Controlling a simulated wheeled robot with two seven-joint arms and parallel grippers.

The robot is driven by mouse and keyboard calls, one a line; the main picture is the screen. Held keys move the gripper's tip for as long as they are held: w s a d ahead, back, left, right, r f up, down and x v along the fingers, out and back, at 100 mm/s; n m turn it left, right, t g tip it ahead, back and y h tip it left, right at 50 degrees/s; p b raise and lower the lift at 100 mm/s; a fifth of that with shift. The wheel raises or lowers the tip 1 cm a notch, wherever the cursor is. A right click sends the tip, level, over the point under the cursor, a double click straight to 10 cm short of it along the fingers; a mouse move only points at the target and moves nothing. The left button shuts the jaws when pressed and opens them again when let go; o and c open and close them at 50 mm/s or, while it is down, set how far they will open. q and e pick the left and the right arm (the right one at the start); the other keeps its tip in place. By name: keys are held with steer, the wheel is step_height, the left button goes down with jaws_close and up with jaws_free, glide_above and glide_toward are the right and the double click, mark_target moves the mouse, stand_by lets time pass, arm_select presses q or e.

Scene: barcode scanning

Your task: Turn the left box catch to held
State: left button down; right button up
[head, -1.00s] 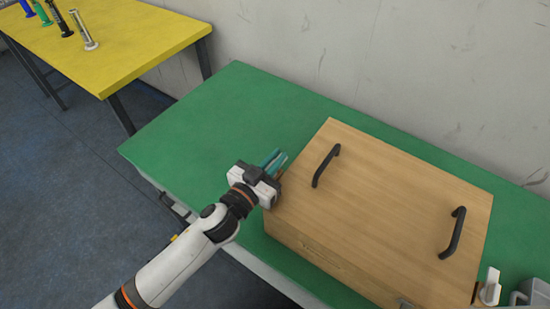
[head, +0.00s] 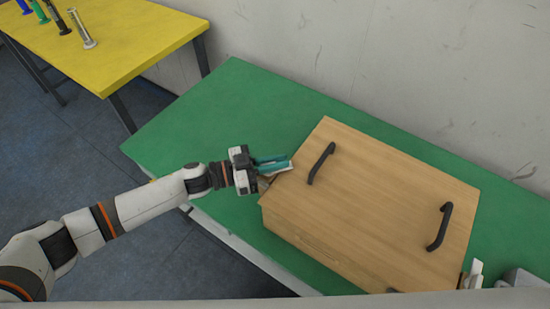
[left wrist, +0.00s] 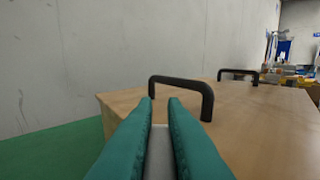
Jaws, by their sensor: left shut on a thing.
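The wooden box (head: 370,200) sits on a green table, its lid carrying two black handles. My left gripper (head: 279,164) is at the box's left side, with its teal fingers by the top left edge. In the left wrist view the fingers (left wrist: 160,120) are closed on a pale grey strip (left wrist: 160,150), which appears to be the left catch. Most of the catch is hidden by the fingers, so its turn cannot be read clearly. The box's lid (left wrist: 245,120) lies just beyond the fingertips. My right gripper is not in view.
A white lever-like part (head: 474,274) shows at the box's right side, beside a grey object (head: 520,278). The green table (head: 225,110) is clear to the left. A yellow table (head: 130,45) with several bottle-like items stands at the back left. A wall runs behind.

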arm_select(q)
steer(key=m+g+b, duration=0.1)
steer(key=m+g, duration=0.1)
steer(key=shift+f+g, duration=0.1)
steer(key=shift+g, duration=0.3)
steer(key=m+g+b, duration=0.2)
steer(key=g, duration=0.1)
steer(key=m+g+y+b, duration=0.1)
steer(key=m+g+b, duration=0.1)
steer(key=g+b, duration=0.1)
steer(key=s+m+g+b, duration=0.1)
steer(key=m+g+b, duration=0.1)
steer(key=g+b, duration=0.1)
steer(key=shift+s+f+g+y, duration=0.1)
steer(key=shift+g+y, duration=0.3)
steer(key=shift+g, duration=0.1)
steer(key=shift+s+a+r+m+g+y+b, duration=0.1)
steer(key=shift+r+m+g+y+b, duration=0.1)
steer(key=shift+m+g+y+b, duration=0.7)
steer(key=shift+b, duration=0.4)
steer(key=c, duration=1.5)
jaws_free()
steer(key=shift+a+r, duration=0.1)
